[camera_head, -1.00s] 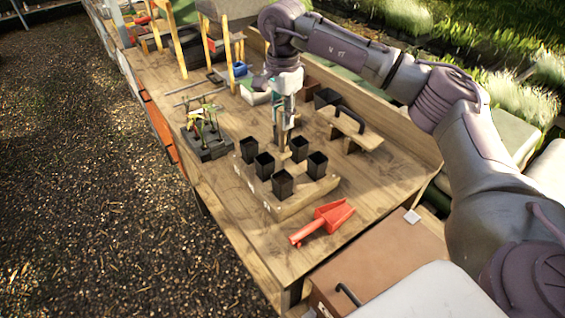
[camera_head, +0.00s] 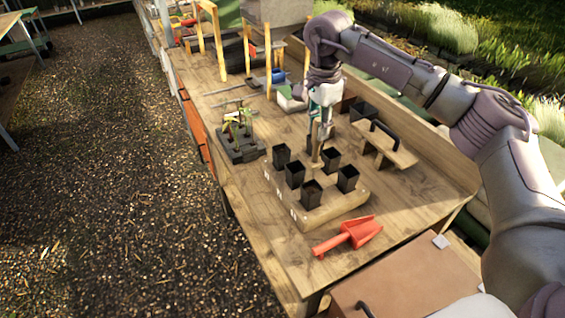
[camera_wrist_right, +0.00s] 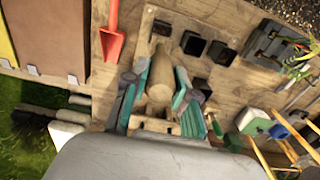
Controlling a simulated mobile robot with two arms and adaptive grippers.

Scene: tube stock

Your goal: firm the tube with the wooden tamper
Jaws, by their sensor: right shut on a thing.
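My right gripper (camera_head: 319,136) is shut on the wooden tamper (camera_head: 317,156), which points down by the far side of the pale wooden rack (camera_head: 331,211). In the right wrist view, the tamper (camera_wrist_right: 160,80) sits between the teal-sided fingers (camera_wrist_right: 158,103). Several black square tubes stand upright in the rack: a left one (camera_head: 281,155), a front one (camera_head: 311,194), a right one (camera_head: 347,179) and a back one (camera_head: 331,158) among them. The tamper's lower end looks close to the back tubes; I cannot tell whether it touches one. The tubes' contents are too dark to see. My left gripper is not in view.
A red scoop (camera_head: 348,236) lies in front of the rack. A dark tray with seedlings (camera_head: 241,148) stands left, and a wooden stand with a black handle (camera_head: 383,146) stands right. Bare bench top (camera_head: 275,225) lies along the front left.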

